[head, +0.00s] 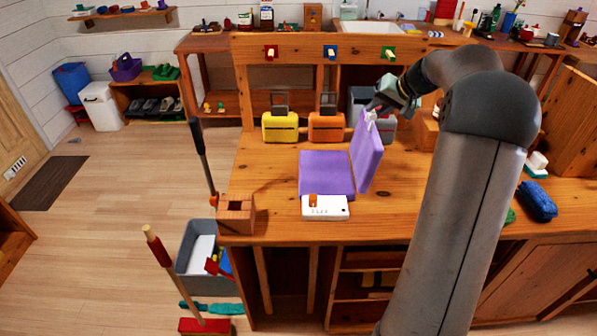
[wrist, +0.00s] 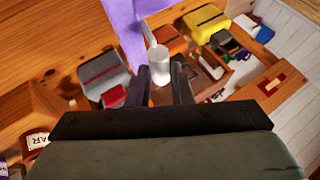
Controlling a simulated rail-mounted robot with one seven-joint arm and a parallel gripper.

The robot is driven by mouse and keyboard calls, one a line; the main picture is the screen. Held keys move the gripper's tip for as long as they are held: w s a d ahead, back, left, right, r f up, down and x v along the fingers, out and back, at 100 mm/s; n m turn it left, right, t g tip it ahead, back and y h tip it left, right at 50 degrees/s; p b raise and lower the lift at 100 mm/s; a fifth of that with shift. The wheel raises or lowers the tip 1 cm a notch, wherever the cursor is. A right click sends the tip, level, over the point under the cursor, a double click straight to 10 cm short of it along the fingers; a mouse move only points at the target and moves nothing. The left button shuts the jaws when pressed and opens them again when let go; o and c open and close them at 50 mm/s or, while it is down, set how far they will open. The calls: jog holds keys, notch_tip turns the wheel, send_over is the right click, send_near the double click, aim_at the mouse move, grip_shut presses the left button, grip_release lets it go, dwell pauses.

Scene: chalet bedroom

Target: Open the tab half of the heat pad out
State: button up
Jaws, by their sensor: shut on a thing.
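The purple heat pad lies on the wooden table in the head view. Its flat half (head: 325,173) rests on the tabletop, with a white control box (head: 325,207) with an orange switch at its front edge. Its tab half (head: 367,158) stands nearly upright along the right side of the flat half. My gripper (head: 374,112) is at the top of the tab half, shut on its white tab. In the wrist view the white tab (wrist: 158,64) shows between the fingers, with part of the purple half (wrist: 124,24) beyond it.
Yellow (head: 280,126), orange (head: 326,127) and grey (wrist: 103,77) bag-like boxes stand behind the pad. A wooden block (head: 236,213) is at the table's front left corner. A blue pouch (head: 537,201) lies at the right. Tabletop right of the pad looks clear, partly hidden by my arm.

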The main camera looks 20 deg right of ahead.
jog(key=shift+y, duration=0.5)
jog(key=shift+s+d+f+b, duration=0.1)
jog(key=shift+s+d+f, duration=0.05)
jog(key=shift+d, duration=0.5)
jog(key=shift+s+d+f+b, duration=0.1)
jog(key=shift+s+d+f, duration=0.1)
jog(key=shift+d, duration=0.5)
jog(key=shift+s+d+f+b, duration=0.1)
jog(key=shift+s+d, duration=0.05)
jog(key=shift+d, duration=0.5)
jog(key=shift+m+t+y, duration=0.3)
jog(key=shift+y, duration=0.2)
jog(key=shift+s+d+f, duration=0.2)
jog(key=shift+d+f, duration=0.1)
jog(key=shift+d, duration=0.35)
jog(key=shift+s+d+f, duration=0.15)
jog(key=shift+d+f, duration=0.15)
jog(key=shift+d, duration=0.3)
jog(key=shift+s+d+f, duration=0.2)
jog(key=shift+d+f, duration=0.1)
jog(key=shift+d, duration=0.35)
jog(key=o, duration=0.9)
jog(key=shift+o, duration=0.2)
jog(key=shift+a, duration=0.1)
notch_tip(320, 180, up, 7)
jog(key=a+p, duration=0.2)
jog(key=a, duration=0.1)
jog(key=shift+w+p, duration=0.4)
